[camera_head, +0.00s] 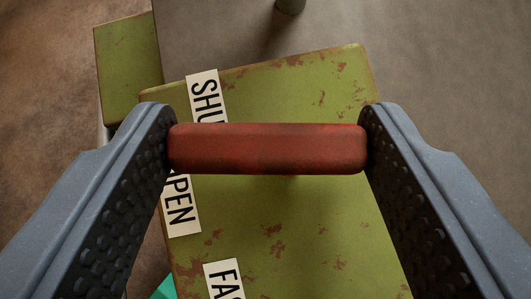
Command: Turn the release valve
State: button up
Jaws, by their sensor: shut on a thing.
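The release valve's red handle (267,149) is a worn bar lying level across the middle of the view. It sits in front of a rusty olive-green panel (300,235). My gripper (267,145) is shut on the handle, with one grey finger against each end of it. The handle's stem is hidden behind the bar. White labels are on the panel's left side: one begins "SHU" (206,95), one shows "PEN" (181,207), and one begins "FA" (222,279). The handle and left finger cover parts of the labels.
A smaller green rusty box (128,68) stands at the upper left of the panel. A grey cylindrical piece (290,5) shows at the top edge. A teal piece (164,289) shows at the bottom left. Brown ground lies at the left and greyish ground at the upper right.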

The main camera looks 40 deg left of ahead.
jog(key=shift+w+d+r+n+y+p, duration=0.15)
jog(key=shift+r+n+y+p, duration=0.3)
jog(key=shift+p, duration=1.45)
jog(key=shift+w+d+n+g+p, duration=0.1)
jog(key=shift+n+g+p, duration=0.25)
jog(key=shift+p, duration=0.6)
jog(key=shift+f+p, duration=0.1)
jog(key=shift+p, duration=0.35)
jog(key=shift+f+n+g+p, duration=0.2)
jog(key=shift+n+g+p, duration=0.1)
jog(key=shift+p, duration=0.4)
jog(key=o, duration=1)
jog(key=shift+s+f, duration=0.1)
jog(key=shift+s, duration=0.1)
jog(key=shift+d+b+v, duration=0.1)
jog(key=shift+b+v, duration=0.5)
jog(key=shift+v, duration=2.8)
jog(key=shift+d+b+v, duration=0.15)
jog(key=shift+b+v, duration=0.4)
jog(key=shift+v, duration=2.85)
